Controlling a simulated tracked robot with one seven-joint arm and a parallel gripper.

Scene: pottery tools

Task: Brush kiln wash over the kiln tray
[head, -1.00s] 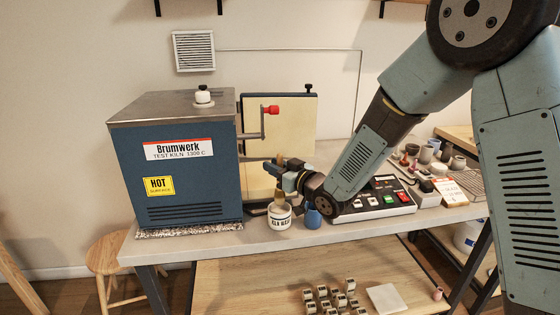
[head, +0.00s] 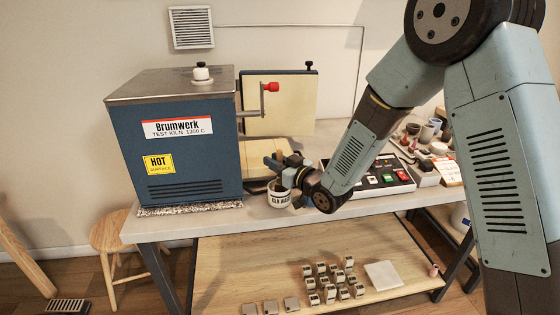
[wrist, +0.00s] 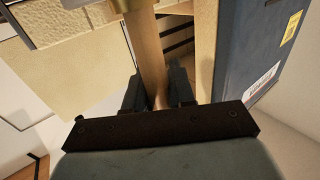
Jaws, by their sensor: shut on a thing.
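My gripper (head: 282,172) is shut on the wooden handle of a brush. In the wrist view the handle (wrist: 148,60) runs between the two fingers (wrist: 158,90), with a brass ferrule (wrist: 130,5) at the top edge. The white kiln wash jar (head: 279,198) stands on the bench just below my gripper. The brush's bristles are not seen, and I cannot tell whether they are inside the jar. A pale slab (head: 268,152) lies low beside the kiln's open side. I cannot tell for sure that it is the kiln tray.
The blue kiln (head: 188,125) stands at the left, its pale-lined door (head: 290,108) open to the right. The bench front (head: 185,222) is clear. Small blocks (head: 330,280) are on the lower shelf.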

